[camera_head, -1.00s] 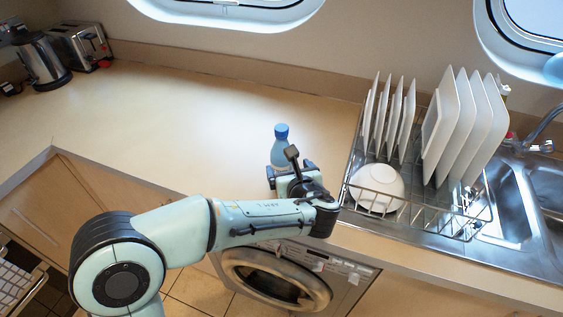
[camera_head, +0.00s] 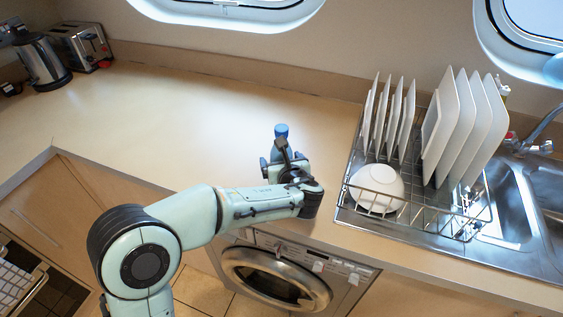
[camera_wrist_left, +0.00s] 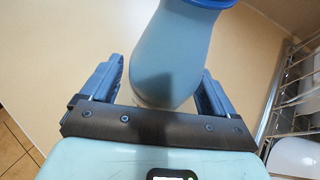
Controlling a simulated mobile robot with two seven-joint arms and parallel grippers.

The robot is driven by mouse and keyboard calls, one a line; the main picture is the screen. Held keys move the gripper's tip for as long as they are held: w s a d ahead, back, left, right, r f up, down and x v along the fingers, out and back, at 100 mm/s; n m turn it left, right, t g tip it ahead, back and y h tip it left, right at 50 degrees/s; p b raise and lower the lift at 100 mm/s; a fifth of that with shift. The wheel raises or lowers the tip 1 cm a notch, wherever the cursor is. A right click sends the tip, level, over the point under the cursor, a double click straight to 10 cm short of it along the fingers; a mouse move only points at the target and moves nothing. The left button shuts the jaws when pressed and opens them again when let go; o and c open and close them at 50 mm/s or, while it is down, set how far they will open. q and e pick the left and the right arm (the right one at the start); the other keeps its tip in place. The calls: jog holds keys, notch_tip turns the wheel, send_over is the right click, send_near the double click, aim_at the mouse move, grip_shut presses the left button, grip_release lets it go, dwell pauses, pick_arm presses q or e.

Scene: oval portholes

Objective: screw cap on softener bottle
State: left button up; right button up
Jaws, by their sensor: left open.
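The softener bottle (camera_wrist_left: 172,55) is light blue and stands on the counter in the middle of the head view, mostly hidden there behind my gripper. Its blue cap (camera_head: 281,131) is on top, and the cap's edge also shows at the top of the left wrist view (camera_wrist_left: 210,3). I cannot tell how tightly the cap sits. My left gripper (camera_head: 283,165) is at the bottle. In the left wrist view its two blue fingers (camera_wrist_left: 158,85) are open, one on each side of the bottle, with gaps visible. My right gripper is not in view.
A metal dish rack (camera_head: 447,215) with white plates (camera_head: 470,130) and a white bowl (camera_head: 377,188) stands right of the bottle, beside the sink (camera_head: 545,190). A kettle (camera_head: 45,62) and toaster (camera_head: 84,45) stand far left. The counter (camera_head: 180,120) left of the bottle is clear.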

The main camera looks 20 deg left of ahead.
pick_arm(q)
jog(key=shift+r, duration=0.1)
jog(key=c, duration=1.5)
jog(key=shift+r, duration=0.1)
notch_tip(320, 180, up, 20)
jog(key=p, duration=0.4)
jog(key=shift+p, duration=0.4)
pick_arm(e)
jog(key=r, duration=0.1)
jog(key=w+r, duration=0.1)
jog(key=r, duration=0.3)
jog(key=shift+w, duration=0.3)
